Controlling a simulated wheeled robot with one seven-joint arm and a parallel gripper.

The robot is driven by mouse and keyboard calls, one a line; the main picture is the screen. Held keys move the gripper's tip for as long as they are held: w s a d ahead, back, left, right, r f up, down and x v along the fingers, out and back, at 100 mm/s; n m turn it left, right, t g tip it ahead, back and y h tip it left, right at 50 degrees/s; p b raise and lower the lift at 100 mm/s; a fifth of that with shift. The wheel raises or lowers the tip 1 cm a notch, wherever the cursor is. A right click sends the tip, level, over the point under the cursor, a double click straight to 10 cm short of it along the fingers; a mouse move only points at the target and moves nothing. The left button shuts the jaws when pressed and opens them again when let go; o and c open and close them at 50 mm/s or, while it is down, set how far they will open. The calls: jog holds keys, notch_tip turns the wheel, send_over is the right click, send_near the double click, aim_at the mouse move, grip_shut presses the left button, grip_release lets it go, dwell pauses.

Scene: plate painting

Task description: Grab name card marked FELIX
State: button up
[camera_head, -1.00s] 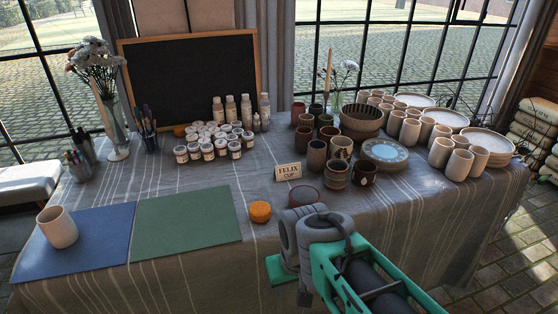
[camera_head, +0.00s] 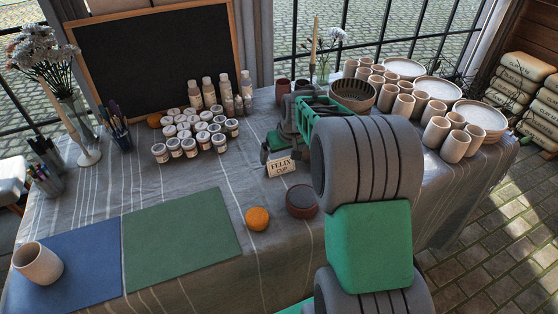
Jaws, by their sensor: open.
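The name card (camera_head: 281,168) is a small cream card reading FELIX CUP. It stands upright on the grey striped tablecloth, right of the paint jars. My gripper (camera_head: 277,150) is at the card's top edge, just above or behind it, with its jaws open. From this view I cannot tell whether a finger touches the card.
An orange sponge (camera_head: 257,219) and a dark round pot (camera_head: 301,201) sit in front of the card. White-lidded paint jars (camera_head: 189,147) stand to the left. Pale cups (camera_head: 437,134) stand at right. A green mat (camera_head: 180,236) and blue mat (camera_head: 70,270) lie front left.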

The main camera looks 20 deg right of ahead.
aim_at(280, 164)
jog(key=x, duration=0.4)
jog(key=shift+w+f, duration=0.1)
jog(key=shift+f, duration=0.05)
jog(key=shift+c, duration=0.2)
jog(key=c, duration=1.1)
